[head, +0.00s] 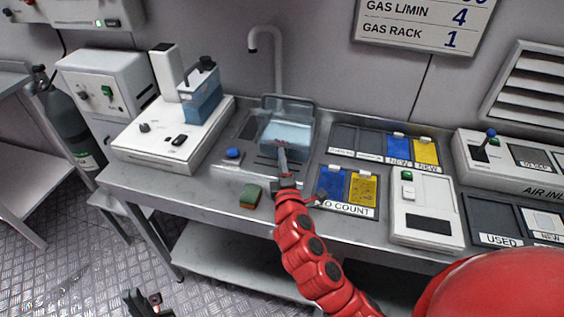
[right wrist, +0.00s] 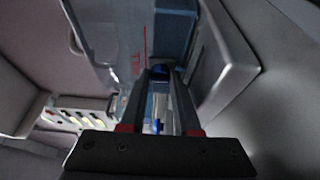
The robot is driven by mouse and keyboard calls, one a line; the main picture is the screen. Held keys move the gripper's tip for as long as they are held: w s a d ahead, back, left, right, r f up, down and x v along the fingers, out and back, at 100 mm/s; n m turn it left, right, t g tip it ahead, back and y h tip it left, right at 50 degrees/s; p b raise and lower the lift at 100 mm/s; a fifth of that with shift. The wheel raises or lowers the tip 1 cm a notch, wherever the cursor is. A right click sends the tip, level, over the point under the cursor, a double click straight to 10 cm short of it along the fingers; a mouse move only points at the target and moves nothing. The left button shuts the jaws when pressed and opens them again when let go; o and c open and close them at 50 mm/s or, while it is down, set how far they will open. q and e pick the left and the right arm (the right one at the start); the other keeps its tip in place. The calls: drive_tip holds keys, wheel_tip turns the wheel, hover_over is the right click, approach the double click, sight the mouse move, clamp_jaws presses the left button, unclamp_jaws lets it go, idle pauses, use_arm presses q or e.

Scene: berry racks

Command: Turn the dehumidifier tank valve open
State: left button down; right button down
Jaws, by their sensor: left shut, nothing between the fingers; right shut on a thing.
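A clear tank (head: 287,135) with pale blue contents stands in the sink at the back of the steel counter. My right gripper (head: 282,148) reaches over the counter to the tank's front. In the right wrist view my right gripper (right wrist: 160,78) is shut on a small blue valve (right wrist: 160,70), beside the tank's clear wall (right wrist: 100,35) with a red mark. The fingers partly hide the valve, and its turn position cannot be told. My left gripper (head: 144,302) is shut and empty, low at the left, away from the counter.
A white unit (head: 150,140) with a blue container (head: 203,98) stands left of the sink. A faucet (head: 277,60) rises behind the tank. A green and brown sponge (head: 251,196) and a blue knob (head: 234,153) are near. Card trays (head: 345,210) and a white device (head: 425,215) lie right.

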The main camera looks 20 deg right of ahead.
drive_tip(key=c, duration=0.6)
unclamp_jaws()
drive_tip(key=shift+f, duration=0.1)
